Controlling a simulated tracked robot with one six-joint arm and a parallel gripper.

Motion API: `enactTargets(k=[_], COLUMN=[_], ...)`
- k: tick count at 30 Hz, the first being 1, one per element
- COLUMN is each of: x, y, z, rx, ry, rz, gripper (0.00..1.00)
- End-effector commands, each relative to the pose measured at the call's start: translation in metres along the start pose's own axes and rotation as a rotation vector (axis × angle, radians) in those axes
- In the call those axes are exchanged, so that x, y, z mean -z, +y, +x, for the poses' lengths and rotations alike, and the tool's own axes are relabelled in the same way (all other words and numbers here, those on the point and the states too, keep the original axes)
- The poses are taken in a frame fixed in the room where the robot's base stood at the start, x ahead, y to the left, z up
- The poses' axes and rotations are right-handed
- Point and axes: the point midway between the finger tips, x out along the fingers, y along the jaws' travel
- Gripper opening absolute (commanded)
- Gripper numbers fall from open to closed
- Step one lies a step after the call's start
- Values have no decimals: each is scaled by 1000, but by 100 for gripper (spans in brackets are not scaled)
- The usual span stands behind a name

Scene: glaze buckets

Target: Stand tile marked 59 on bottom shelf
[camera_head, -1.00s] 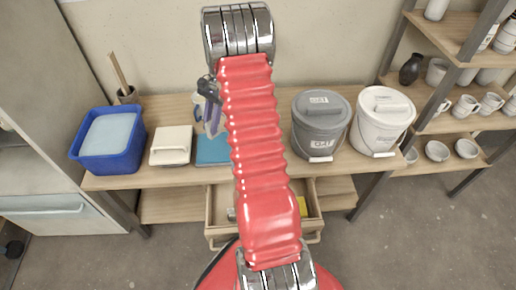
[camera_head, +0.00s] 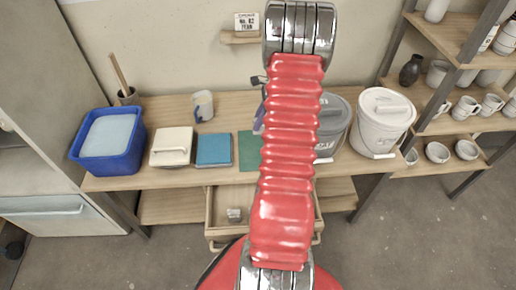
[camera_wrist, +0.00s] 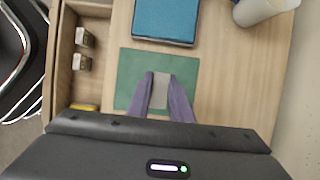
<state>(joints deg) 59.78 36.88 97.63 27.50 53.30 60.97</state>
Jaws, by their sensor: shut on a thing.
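In the wrist view, my gripper (camera_wrist: 168,98) has two purple fingers shut on a small pale grey piece (camera_wrist: 160,88), seen nearly edge-on. No marking on it is readable, so I cannot tell whether it is tile 59. It is over a green mat (camera_wrist: 129,66); I cannot tell its height above it. In the head view, my red arm hides most of the gripper; only a bit of a purple finger (camera_head: 258,120) shows beside the green mat (camera_head: 247,150). Two small grey blocks in the open drawer show in the wrist view, one (camera_wrist: 84,37) and another (camera_wrist: 81,62).
The open drawer (camera_head: 211,219) juts from the table front. A blue square (camera_head: 213,149), a white mug (camera_head: 203,105), a blue tub (camera_head: 108,165) and lidded buckets, grey (camera_head: 331,130) and white (camera_head: 380,125), stand on the table. A marked plaque (camera_head: 246,22) stands on a wall ledge (camera_head: 240,38). Shelving (camera_head: 450,122) is right.

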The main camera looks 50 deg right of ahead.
Motion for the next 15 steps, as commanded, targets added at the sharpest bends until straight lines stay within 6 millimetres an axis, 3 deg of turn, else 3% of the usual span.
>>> enactTargets(k=[15], x=[22], y=[0], z=[57], rx=[-1], ry=[0], rz=[-2], gripper=[0])
